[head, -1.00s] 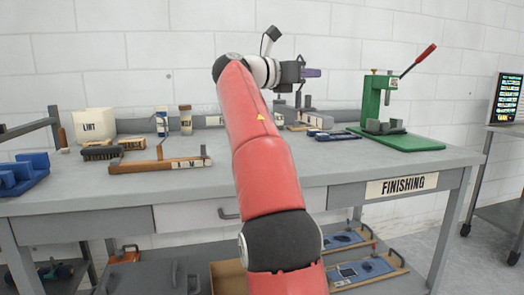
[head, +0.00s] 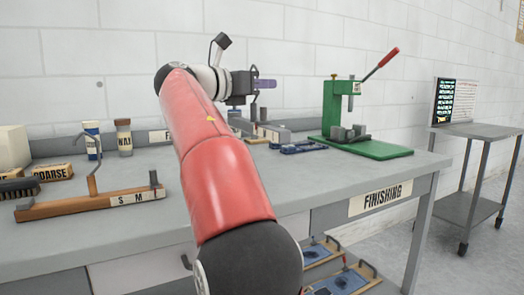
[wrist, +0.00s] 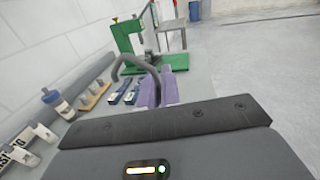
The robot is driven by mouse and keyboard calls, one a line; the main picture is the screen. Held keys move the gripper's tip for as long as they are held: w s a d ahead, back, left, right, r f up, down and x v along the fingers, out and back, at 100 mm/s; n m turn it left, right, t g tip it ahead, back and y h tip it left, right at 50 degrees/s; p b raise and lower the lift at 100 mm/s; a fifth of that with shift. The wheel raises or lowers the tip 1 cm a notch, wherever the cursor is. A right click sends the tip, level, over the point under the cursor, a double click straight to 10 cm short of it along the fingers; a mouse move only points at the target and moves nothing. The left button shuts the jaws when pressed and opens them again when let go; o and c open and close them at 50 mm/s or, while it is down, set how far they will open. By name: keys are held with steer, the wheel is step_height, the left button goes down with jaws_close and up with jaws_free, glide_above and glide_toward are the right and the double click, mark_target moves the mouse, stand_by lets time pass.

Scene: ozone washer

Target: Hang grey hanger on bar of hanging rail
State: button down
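My gripper (head: 265,84), with purple fingers, is above the back of the workbench, left of a green press. In the wrist view, the fingers (wrist: 156,90) are closed around a thin dark grey hooked piece (wrist: 135,60), which looks like the grey hanger's hook. The hook curves left beyond the fingertips. The rest of the hanger is hidden, and in the head view I cannot make it out. The hanging rail cannot be made out in the frames from now.
The green press (head: 360,135) with a red-tipped lever stands right on the bench (head: 300,195). A wooden strip (head: 95,203) marked S M, with an upright bent wire, lies front left. Bottles (head: 124,138) and blue tools (head: 298,147) are at the back. A grey cart (head: 475,130) stands far right.

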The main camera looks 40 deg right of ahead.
step_height(320, 180, down, 13)
steer(key=b, duration=0.4)
steer(key=shift+r, duration=0.1)
steer(key=c, duration=1.6)
jaws_free()
steer(key=shift+c, duration=0.2)
steer(key=a, duration=1.2)
steer(key=shift+w+p, duration=0.25)
steer(key=shift+p, duration=0.1)
steer(key=shift+s, duration=0.15)
